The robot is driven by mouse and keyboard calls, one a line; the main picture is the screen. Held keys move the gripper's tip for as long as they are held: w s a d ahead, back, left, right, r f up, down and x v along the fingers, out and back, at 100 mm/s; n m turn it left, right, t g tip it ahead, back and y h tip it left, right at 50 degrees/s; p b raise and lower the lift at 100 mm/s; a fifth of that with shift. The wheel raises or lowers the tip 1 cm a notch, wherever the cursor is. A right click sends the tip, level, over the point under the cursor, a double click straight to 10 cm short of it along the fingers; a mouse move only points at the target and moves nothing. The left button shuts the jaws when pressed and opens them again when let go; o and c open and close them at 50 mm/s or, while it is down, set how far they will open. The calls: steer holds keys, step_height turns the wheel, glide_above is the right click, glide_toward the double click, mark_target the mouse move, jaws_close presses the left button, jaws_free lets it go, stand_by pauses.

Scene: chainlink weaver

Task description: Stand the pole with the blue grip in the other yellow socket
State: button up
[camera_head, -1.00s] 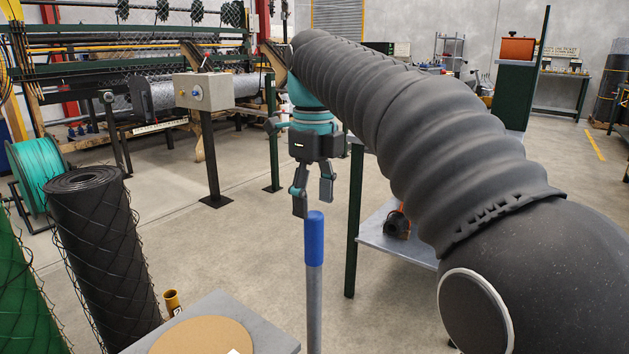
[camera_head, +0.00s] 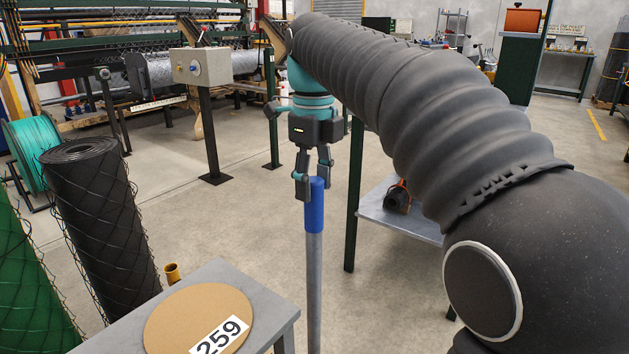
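The grey pole with the blue grip (camera_head: 314,208) stands upright in the middle of the view. Its lower end runs out of the bottom of the picture, so what it stands in is hidden. My gripper (camera_head: 314,188) hangs fingers-down at the top of the blue grip. One finger is at the grip's left side and the other is partly behind its top right. The fingers look spread around the grip; contact is not clear. A yellow tube-like socket (camera_head: 173,273) shows on the floor at the lower left, its lower part hidden by a table.
A grey table (camera_head: 277,307) with a round brown disc (camera_head: 200,318) marked 259 is at the front left. A black mesh roll (camera_head: 100,220) stands left of it. A low shelf (camera_head: 385,213) is right of the pole. A control box (camera_head: 201,66) stands behind, with open floor between.

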steer(key=shift+o, duration=0.3)
step_height(320, 180, up, 7)
steer(key=shift+r, duration=0.15)
steer(key=shift+s+d, duration=0.15)
steer(key=shift+d, duration=0.05)
steer(key=s+d+f+n+t, duration=0.2)
steer(key=s+d+f+n, duration=0.5)
steer(key=s+f+n, duration=0.3)
steer(key=s+d+f+n+t, duration=0.3)
steer(key=s+d+f+n, duration=0.4)
steer(key=s+f+n, duration=0.3)
step_height(320, 180, down, 5)
steer(key=n, duration=0.5)
steer(key=shift+s+d+n+t, duration=0.15)
steer(key=shift+s+n+t, duration=0.15)
steer(key=shift+r, duration=0.1)
